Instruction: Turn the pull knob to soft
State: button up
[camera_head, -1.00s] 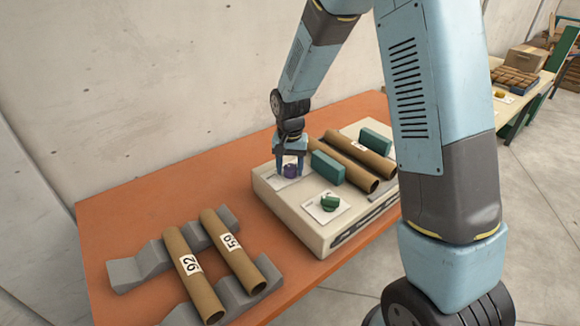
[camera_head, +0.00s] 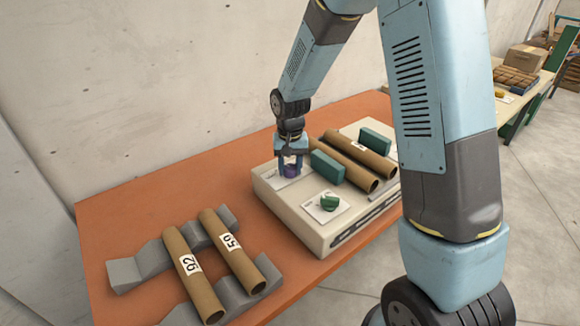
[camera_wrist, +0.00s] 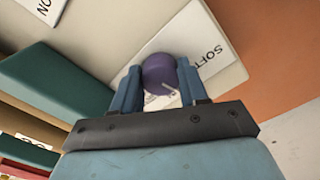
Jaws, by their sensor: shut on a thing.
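The purple knob (camera_wrist: 160,74) sits on a white label plate (camera_wrist: 195,40) printed SOFT on the beige machine (camera_head: 262,190). My gripper (camera_wrist: 158,92) is shut on the purple knob, one finger on each side of it. In the wrist view a pale pointer line shows on the knob's near side; the SOFT print lies to the right of the knob. In the head view my gripper (camera_head: 291,170) comes down over the knob from above and hides most of it.
A green knob (camera_head: 329,202) stands on another plate nearer the machine's front. Green blocks (camera_head: 327,168) and cardboard tubes (camera_head: 345,165) lie just right of my gripper. The orange table (camera_head: 150,205) is clear between.

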aim_at(291, 167)
jog(key=n, duration=0.4)
jog(key=shift+w+d, duration=0.1)
jog(key=shift+n, duration=2.8)
jog(key=o, duration=1.1)
jog(key=shift+c, duration=0.2)
jog(key=shift+r, duration=0.15)
notch_tip(291, 167, up, 14)
jog(key=shift+f, duration=0.25)
